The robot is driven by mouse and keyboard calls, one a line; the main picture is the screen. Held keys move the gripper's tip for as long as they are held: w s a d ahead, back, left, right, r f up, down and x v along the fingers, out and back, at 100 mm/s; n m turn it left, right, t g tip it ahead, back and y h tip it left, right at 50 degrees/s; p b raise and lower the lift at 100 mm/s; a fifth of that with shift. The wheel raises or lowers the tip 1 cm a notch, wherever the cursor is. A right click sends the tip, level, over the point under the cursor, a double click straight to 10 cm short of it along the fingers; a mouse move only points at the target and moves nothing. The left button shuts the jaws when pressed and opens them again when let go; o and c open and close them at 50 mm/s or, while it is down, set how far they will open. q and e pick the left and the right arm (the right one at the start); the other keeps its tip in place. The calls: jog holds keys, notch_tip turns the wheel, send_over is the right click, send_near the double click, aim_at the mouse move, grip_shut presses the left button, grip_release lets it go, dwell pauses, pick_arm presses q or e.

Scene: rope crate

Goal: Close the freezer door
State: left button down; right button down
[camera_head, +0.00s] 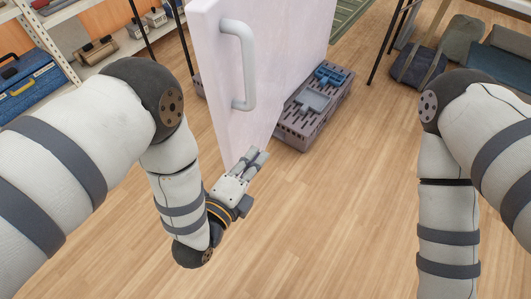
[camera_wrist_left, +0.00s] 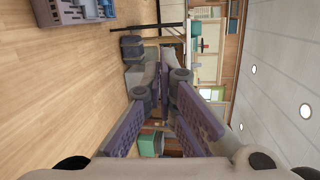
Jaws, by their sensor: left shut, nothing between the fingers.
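The freezer door (camera_head: 285,55) is a tall pale pinkish-white panel in the upper middle of the head view, with a long grey-white handle (camera_head: 246,62) on it. It stands swung out over the floor; the freezer body is not seen. My left gripper (camera_head: 262,154) is shut and empty beside the door's lower part, below the handle. I cannot tell whether it touches the door. In the left wrist view its fingers (camera_wrist_left: 165,75) show ahead, and no door is recognisable there. My right arm hangs at the right; its gripper is out of frame.
A greyish-purple crate (camera_head: 312,100) with blue items stands on the floor right of the door; it also shows in the left wrist view (camera_wrist_left: 75,18). Shelving with a blue toolbox (camera_head: 28,82) is at the left. Bags (camera_head: 418,64) lie at upper right. The wooden floor between is clear.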

pick_arm(q)
jog(key=w+d+r+m, duration=0.1)
jog(key=w, duration=0.8)
jog(key=shift+w+d+r+t+h+b, duration=0.25)
jog(key=shift+w+d+t+h+b, duration=0.05)
jog(key=shift+w+d+h, duration=0.1)
